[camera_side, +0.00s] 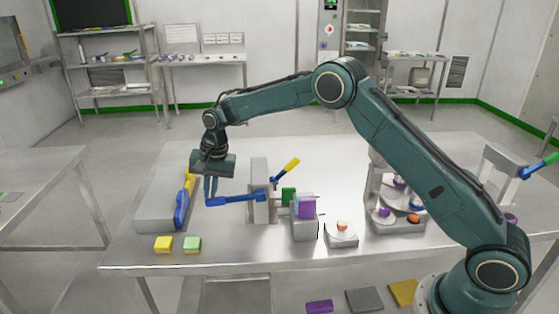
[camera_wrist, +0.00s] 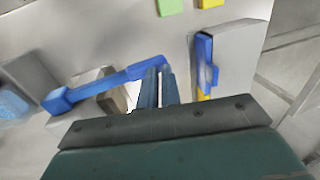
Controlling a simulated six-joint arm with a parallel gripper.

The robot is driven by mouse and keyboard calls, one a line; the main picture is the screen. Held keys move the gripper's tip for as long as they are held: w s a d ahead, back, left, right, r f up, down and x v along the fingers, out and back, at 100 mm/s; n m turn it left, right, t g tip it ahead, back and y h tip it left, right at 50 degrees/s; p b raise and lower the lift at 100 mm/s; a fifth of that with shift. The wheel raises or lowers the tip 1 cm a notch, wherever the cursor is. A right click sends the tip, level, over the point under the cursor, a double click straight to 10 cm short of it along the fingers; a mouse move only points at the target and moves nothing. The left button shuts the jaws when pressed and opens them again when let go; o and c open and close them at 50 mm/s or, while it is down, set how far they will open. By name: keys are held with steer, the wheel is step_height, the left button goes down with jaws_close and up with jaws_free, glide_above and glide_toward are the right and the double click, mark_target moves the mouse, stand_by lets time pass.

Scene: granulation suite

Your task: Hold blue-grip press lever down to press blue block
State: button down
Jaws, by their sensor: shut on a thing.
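The press lever (camera_side: 236,199) with a blue grip lies nearly level, reaching left from a grey upright press body (camera_side: 259,182). It also shows in the wrist view (camera_wrist: 105,84). My gripper (camera_side: 210,190) points down and is shut on the grip's outer end; its fingers (camera_wrist: 158,78) hide part of the hold. A blurred blue, speckled shape (camera_wrist: 12,103) shows at the left edge of the wrist view. I cannot tell whether it is the blue block; the side view shows no clear blue block in the press.
A grey box (camera_side: 155,205) carries a blue-and-yellow handle (camera_side: 182,203) close left of my gripper. A yellow-grip lever (camera_side: 286,168) angles up behind. Green (camera_side: 288,195) and purple (camera_side: 306,207) blocks sit right of the press. Yellow (camera_side: 163,243) and green (camera_side: 192,244) blocks lie near the front edge.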

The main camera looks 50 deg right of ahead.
steer(key=shift+s+a+f, duration=0.1)
steer(key=shift+s+f, duration=0.05)
steer(key=shift+f, duration=0.45)
step_height(320, 180, up, 15)
steer(key=w, duration=0.1)
steer(key=shift+w+a, duration=0.15)
steer(key=shift+a, duration=0.25)
steer(key=shift+r, duration=0.1)
